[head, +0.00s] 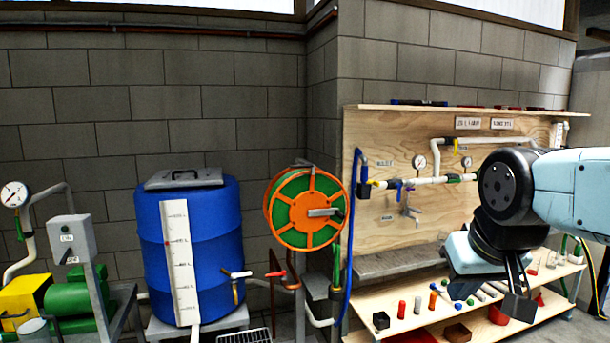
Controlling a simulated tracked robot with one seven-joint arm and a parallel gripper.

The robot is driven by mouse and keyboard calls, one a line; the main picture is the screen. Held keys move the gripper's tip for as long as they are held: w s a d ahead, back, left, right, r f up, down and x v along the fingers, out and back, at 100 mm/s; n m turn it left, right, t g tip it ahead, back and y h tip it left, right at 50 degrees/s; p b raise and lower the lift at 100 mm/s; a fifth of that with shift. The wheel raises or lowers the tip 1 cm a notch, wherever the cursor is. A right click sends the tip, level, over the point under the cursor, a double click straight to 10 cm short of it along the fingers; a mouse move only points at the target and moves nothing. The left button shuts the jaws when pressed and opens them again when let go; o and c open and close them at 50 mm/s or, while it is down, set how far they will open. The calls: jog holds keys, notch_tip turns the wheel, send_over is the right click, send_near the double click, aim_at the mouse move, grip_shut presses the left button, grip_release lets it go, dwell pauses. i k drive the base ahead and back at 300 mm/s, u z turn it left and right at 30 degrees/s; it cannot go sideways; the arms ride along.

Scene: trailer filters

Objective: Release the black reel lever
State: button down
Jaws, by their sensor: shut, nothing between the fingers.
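The hose reel (305,208) has an orange spoked face and a green drum, and is mounted beside the wooden panel. A grey crank-like bar (325,212) sits at its hub. A small grey bracket shows at its top. I cannot clearly pick out a black lever on the reel at this size. My gripper (518,306) is at the lower right, pointing down over the bench shelf, well to the right of the reel and apart from it. Its dark fingers are shut with nothing seen between them.
A blue drum (205,250) stands left of the reel. A red-handled valve (276,273) and pipes are below it. A blue hose (353,230) hangs at its right. The wooden panel (450,215) carries gauges and pipes; small parts lie on the shelf (465,322).

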aim_at(311, 166)
jog(key=z, duration=0.05)
jog(key=i, duration=1)
jog(key=u, duration=0.1)
